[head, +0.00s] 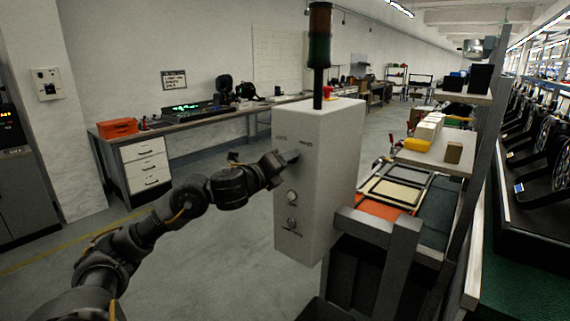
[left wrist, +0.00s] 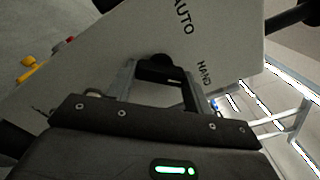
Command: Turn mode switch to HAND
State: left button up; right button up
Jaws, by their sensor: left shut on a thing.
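The mode switch is a black knob (left wrist: 158,68) on the face of a pale control box (head: 318,190). In the left wrist view the box face carries the words AUTO and HAND, with HAND to the right of the knob. My left gripper (head: 291,156) is at the upper part of the box face, and its two fingers (left wrist: 158,85) are shut around the knob. In the head view the gripper hides the knob. The knob's pointer is not clear, so I cannot tell its exact setting. My right gripper is not in view.
Two round controls (head: 292,198) sit lower on the box face. A red button (head: 328,92) and a stack light (head: 320,35) stand on top. A workbench (head: 215,114) runs behind, and a conveyor with a framed tray (head: 398,190) lies right. Open floor is left of the box.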

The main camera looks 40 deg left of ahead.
pick_arm(q)
jog(key=shift+f, duration=0.1)
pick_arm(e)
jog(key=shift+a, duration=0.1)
pick_arm(q)
jog(key=o, duration=1)
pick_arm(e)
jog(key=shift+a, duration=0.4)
pick_arm(q)
jog(key=shift+s, duration=0.1)
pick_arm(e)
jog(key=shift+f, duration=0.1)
pick_arm(q)
jog(key=s+b, duration=0.3)
jog(key=s, duration=0.7)
jog(key=shift+s+d+b, duration=0.1)
jog(key=shift+s+b, duration=0.2)
jog(key=shift+b, duration=0.1)
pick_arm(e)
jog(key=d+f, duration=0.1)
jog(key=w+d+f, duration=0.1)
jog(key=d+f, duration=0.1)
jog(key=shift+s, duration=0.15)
